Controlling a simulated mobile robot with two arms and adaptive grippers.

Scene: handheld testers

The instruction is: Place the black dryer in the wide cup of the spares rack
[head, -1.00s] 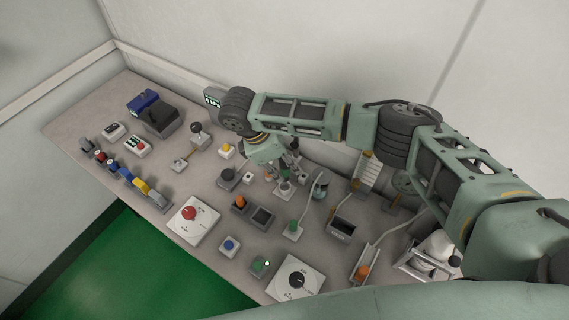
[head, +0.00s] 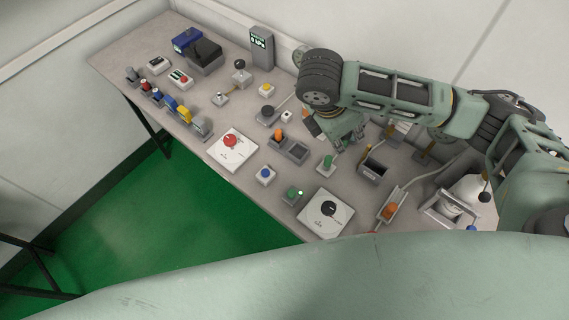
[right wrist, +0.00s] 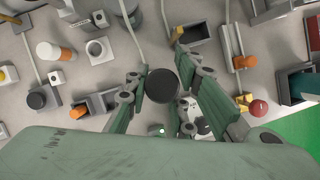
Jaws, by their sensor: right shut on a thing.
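My right gripper (head: 335,143) hangs above the middle of the bench in the head view. In the right wrist view, my right gripper (right wrist: 163,92) is shut on a dark round-topped thing, which looks like the black dryer (right wrist: 163,84), seen end on between the fingers. The head view hides what it holds. I cannot tell for sure which fixture is the spares rack. A pale square block with a round opening (right wrist: 98,48) lies up and left of the held thing in the wrist view, apart from it. My left gripper is not in view.
A two-part grey holder with an orange piece (head: 288,149) is left of the gripper. A green knob on a base (head: 327,163) and a dark open bin (head: 373,168) stand close by. Cables cross the bench.

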